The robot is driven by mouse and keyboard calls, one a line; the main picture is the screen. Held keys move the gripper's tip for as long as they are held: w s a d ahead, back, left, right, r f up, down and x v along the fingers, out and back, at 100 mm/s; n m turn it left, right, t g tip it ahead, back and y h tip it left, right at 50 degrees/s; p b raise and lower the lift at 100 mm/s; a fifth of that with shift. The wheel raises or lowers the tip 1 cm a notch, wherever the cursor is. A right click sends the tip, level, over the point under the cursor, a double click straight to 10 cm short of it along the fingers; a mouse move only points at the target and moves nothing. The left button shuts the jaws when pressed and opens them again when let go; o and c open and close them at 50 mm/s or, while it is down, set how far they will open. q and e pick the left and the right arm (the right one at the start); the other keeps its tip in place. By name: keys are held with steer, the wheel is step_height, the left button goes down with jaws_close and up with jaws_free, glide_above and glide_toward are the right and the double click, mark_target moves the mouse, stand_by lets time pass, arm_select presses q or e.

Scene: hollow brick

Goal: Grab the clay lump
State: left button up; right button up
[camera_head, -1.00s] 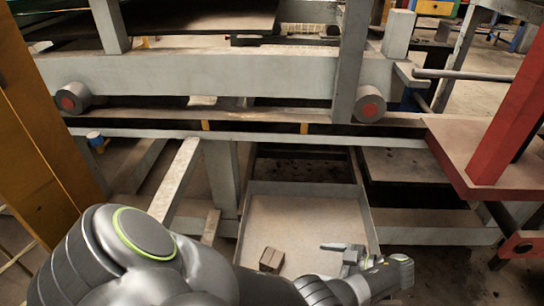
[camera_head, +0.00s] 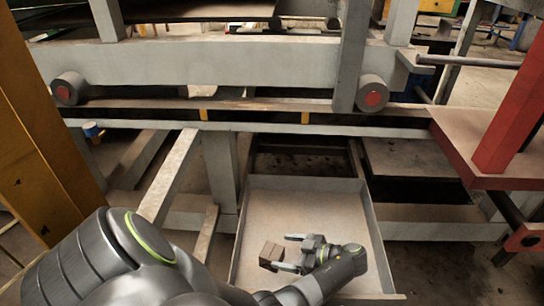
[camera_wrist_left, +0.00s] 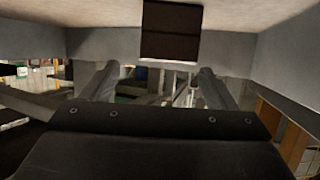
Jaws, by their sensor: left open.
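The clay lump is a small brown block (camera_head: 271,253) lying in a shallow grey tray (camera_head: 337,188). It also shows as a dark brown block (camera_wrist_left: 170,32) at the top middle of the left wrist view. My left gripper (camera_head: 288,252) is in the tray, just right of the lump, with its fingers pointing left towards it. The gripper is open, and its fingers (camera_wrist_left: 156,78) stand apart with nothing between them. In the left wrist view the lump lies beyond the fingertips, roughly centred across the gap. My right gripper is not in view.
The tray's raised walls surround the lump and gripper. A grey metal frame with a long beam (camera_head: 220,75) stands behind. A yellow-brown post (camera_head: 40,130) is at left, and a red post on a plate (camera_head: 508,110) at right. The far part of the tray is clear.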

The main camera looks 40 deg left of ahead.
mark_target(272, 252)
arm_select(q)
steer(key=x, duration=0.5)
steer(key=shift+s+a+f+b, duration=0.15)
steer(key=shift+s+b, duration=0.25)
steer(key=shift+s, duration=0.05)
steer(key=shift+c, duration=0.4)
